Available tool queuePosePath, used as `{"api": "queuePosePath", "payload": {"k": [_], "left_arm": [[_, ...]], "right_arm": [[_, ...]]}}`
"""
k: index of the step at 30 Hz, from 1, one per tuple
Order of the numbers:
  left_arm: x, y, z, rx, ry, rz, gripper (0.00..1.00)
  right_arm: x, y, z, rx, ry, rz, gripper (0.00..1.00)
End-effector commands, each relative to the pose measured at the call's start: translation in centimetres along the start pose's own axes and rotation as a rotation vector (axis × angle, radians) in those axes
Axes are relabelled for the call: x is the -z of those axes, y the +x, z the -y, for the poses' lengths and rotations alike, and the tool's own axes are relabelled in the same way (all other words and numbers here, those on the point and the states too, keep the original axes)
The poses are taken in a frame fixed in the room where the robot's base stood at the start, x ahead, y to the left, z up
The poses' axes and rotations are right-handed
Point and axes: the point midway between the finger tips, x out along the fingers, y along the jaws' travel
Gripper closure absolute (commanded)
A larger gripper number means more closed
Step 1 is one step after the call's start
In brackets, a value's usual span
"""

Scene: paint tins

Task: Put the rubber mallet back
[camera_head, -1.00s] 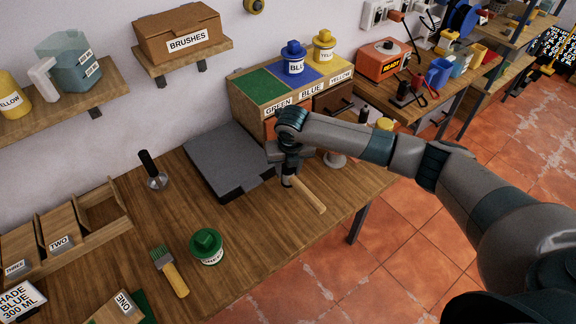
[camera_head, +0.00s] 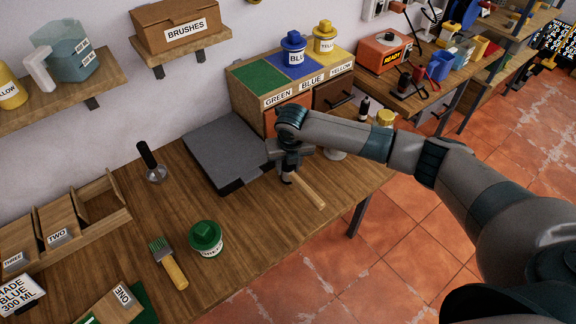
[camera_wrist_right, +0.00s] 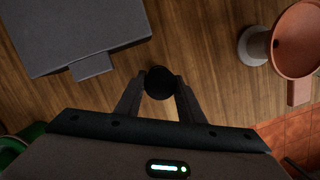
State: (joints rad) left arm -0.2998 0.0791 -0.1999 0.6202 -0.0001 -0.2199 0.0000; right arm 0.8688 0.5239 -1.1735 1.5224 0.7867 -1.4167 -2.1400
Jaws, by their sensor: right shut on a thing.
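The rubber mallet shows a pale wooden handle (camera_head: 308,191) in the head view, reaching down-right from my right gripper (camera_head: 288,172). My right gripper is shut on the mallet over the workbench, just right of the grey slab. In the right wrist view the round dark end of the mallet (camera_wrist_right: 158,82) sits between the two fingertips. My gripper hides part of the mallet in the head view. I cannot tell whether the mallet touches the bench top. My left gripper is not in view.
A grey slab (camera_head: 222,152) lies left of the gripper; a colour-labelled paint rack (camera_head: 262,95) stands behind. A green tin (camera_head: 205,239), a brush (camera_head: 169,265) and a wooden compartment tray (camera_head: 84,238) are nearer. The bench (camera_head: 265,225) is bare at front right.

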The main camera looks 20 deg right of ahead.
Motion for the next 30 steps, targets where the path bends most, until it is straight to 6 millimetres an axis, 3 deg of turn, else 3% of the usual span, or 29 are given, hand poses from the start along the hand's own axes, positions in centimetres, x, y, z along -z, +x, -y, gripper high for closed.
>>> {"api": "queuePosePath", "payload": {"k": [30], "left_arm": [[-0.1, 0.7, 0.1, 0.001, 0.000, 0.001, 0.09]], "right_arm": [[0.2, 1.3, 0.0, -0.001, 0.000, 0.002, 1.00]]}}
